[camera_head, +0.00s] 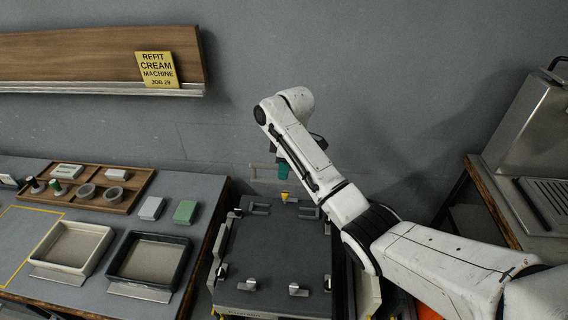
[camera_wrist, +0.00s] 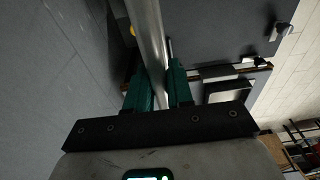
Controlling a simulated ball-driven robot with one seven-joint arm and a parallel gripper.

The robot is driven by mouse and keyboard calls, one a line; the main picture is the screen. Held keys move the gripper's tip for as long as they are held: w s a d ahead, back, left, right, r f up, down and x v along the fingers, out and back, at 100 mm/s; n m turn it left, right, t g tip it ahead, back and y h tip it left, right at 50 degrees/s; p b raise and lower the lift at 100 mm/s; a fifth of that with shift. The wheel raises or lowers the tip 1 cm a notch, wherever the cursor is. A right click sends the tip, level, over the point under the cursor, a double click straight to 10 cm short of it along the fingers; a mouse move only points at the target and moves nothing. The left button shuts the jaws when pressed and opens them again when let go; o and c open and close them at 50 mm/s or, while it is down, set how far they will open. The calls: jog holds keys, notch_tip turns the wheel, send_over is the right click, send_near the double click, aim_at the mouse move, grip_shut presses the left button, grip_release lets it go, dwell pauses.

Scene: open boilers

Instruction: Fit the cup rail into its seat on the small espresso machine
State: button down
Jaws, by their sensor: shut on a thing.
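The cup rail is a shiny metal bar (camera_wrist: 149,35) that runs between the green fingers of my gripper (camera_wrist: 160,82) in the wrist view. My gripper is shut on it. In the head view the rail shows as a pale bar (camera_head: 262,166) near the back wall, partly hidden by my gripper (camera_head: 284,172) and arm. The rail is above the back edge of the small machine's dark flat top (camera_head: 265,255). Brackets (camera_head: 257,209) stand at the back of that top, with a small yellow piece (camera_head: 285,196) between them. Whether the rail touches anything cannot be told.
A workbench (camera_head: 200,260) on the left holds a wooden tray (camera_head: 130,180), a cream bin (camera_head: 42,248), a black bin (camera_head: 118,258) and a green block (camera_head: 185,211). A steel machine (camera_head: 530,125) stands at the right. The grey wall (camera_head: 400,70) is close behind the rail.

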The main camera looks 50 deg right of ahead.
aim_at(288, 181)
jog(key=shift+f, duration=1.85)
jog(key=shift+f+b, duration=3.15)
jog(key=shift+f, duration=1)
jog(key=shift+f+b, duration=0.55)
jog(key=shift+f, duration=0.4)
jog(key=c, duration=0.9)
grip_release()
jog(key=r, duration=0.9)
jog(key=shift+s+d+r+b, duration=0.3)
jog(key=shift+s+b, duration=0.05)
jog(key=shift+s, duration=0.05)
jog(key=shift+s+r, duration=0.1)
jog(key=shift+r, duration=0.5)
jog(key=shift+f, duration=0.1)
